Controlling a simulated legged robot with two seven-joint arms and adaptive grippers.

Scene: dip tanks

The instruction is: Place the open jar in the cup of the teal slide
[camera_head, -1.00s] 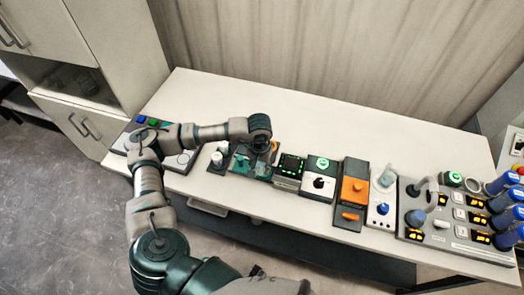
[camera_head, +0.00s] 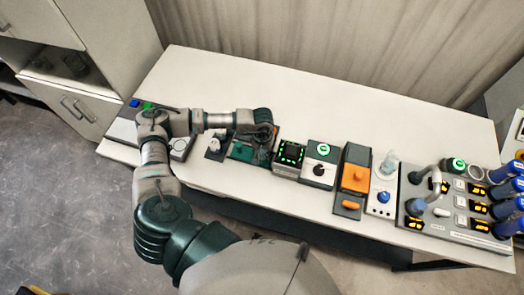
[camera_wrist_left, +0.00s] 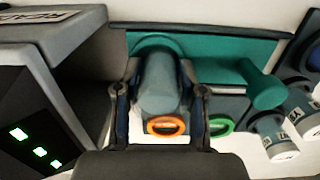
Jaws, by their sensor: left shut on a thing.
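The teal slide (camera_head: 243,152) is the low teal unit near the table's front edge. In the left wrist view its teal surface (camera_wrist_left: 218,48) lies behind the fingers, with a teal peg (camera_wrist_left: 266,88) to the right. My left gripper (camera_head: 268,145) is over the slide's right part. In the wrist view the left gripper (camera_wrist_left: 165,118) is shut on a grey-teal rounded thing, seemingly the open jar (camera_wrist_left: 158,85). An orange ring (camera_wrist_left: 167,126) shows between the fingertips. The cup cannot be made out and may be hidden behind the jar. My right gripper is out of view.
A black box with green lights (camera_head: 291,154) stands close on the slide's right. A green ring (camera_wrist_left: 221,126) and two white-labelled containers (camera_wrist_left: 276,138) lie right of the fingers. More units (camera_head: 354,176) line the front edge rightward. The table's back (camera_head: 300,95) is clear.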

